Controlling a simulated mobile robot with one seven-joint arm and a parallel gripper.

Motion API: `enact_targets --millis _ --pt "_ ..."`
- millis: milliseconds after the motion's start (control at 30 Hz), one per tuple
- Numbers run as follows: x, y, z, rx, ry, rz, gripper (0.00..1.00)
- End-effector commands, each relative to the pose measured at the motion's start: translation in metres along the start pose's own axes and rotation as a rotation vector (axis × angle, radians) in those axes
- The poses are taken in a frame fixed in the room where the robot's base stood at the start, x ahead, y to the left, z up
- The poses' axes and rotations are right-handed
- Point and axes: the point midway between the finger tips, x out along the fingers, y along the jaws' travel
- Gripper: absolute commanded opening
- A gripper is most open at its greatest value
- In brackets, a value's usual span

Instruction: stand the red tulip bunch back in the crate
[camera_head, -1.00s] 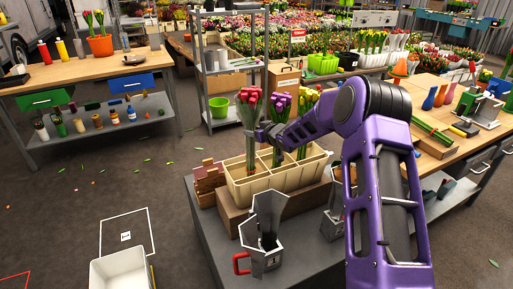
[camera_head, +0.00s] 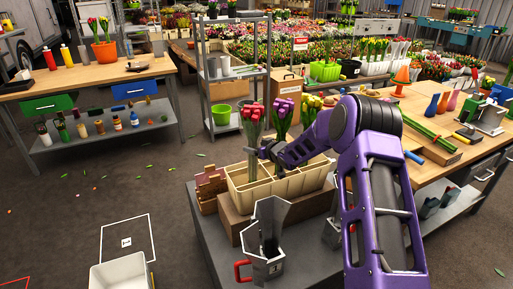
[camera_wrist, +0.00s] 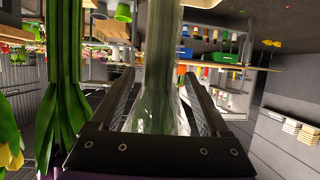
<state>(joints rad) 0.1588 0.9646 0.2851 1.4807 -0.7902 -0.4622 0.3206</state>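The red tulip bunch (camera_head: 252,116) is upright in its clear sleeve at the left part of the cream crate (camera_head: 285,188). Its stem end is down among the crate's compartments; I cannot tell whether it touches the floor. In the wrist view, the clear sleeve (camera_wrist: 160,65) stands between the two fingers of my gripper (camera_wrist: 158,95). The purple-pink bunch (camera_head: 282,112) and yellow bunch (camera_head: 311,107) stand in the crate, partly behind my arm.
The crate rests on a brown block (camera_head: 234,221) on a grey table. Wooden pieces (camera_head: 208,187) are stacked at left. A white bin (camera_head: 119,273) is on the floor.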

Motion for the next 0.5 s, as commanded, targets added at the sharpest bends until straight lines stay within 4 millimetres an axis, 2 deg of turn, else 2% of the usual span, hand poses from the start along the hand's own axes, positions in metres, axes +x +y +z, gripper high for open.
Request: enact_targets --millis 267,367,500 --pt "-0.005 0.000 -0.004 0.000 0.000 0.000 0.79" --pt "-0.018 0.000 -0.004 -0.001 0.000 0.000 0.79" --pt "-0.045 0.001 -0.004 0.001 0.000 0.002 0.79"
